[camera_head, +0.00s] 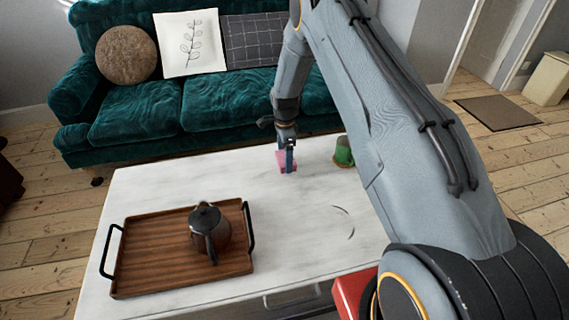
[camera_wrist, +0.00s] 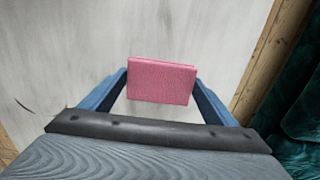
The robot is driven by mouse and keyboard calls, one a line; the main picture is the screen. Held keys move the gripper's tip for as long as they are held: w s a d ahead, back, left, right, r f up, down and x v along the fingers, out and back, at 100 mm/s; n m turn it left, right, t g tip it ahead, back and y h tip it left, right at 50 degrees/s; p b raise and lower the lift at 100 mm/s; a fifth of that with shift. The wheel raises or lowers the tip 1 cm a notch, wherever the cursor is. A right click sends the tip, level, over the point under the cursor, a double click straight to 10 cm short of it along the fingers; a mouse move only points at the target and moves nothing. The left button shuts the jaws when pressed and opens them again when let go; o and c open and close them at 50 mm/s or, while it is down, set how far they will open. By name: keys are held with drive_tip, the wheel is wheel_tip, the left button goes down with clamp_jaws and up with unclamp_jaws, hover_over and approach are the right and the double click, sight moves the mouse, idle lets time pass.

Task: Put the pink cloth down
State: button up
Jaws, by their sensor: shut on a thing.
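The pink cloth (camera_head: 281,161) is a small folded block at my gripper's fingertips, over the far part of the white table (camera_head: 180,186). In the wrist view the cloth (camera_wrist: 161,81) sits between the two blue fingers of my gripper (camera_wrist: 160,88). My gripper (camera_head: 287,158) is shut on it in the head view and points down. The cloth is close to the tabletop, but I cannot tell whether it touches it. Part of the cloth is hidden behind a finger.
A wooden tray (camera_head: 150,262) with a dark teapot (camera_head: 208,228) is at the front left. A teal sofa (camera_head: 140,112) stands behind the table. The tabletop between tray and cloth is clear.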

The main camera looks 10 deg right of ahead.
drive_tip(key=shift+f, duration=1.75)
drive_tip(key=shift+f, duration=0.1)
drive_tip(key=shift+f, duration=0.1)
drive_tip(key=o, duration=1.1)
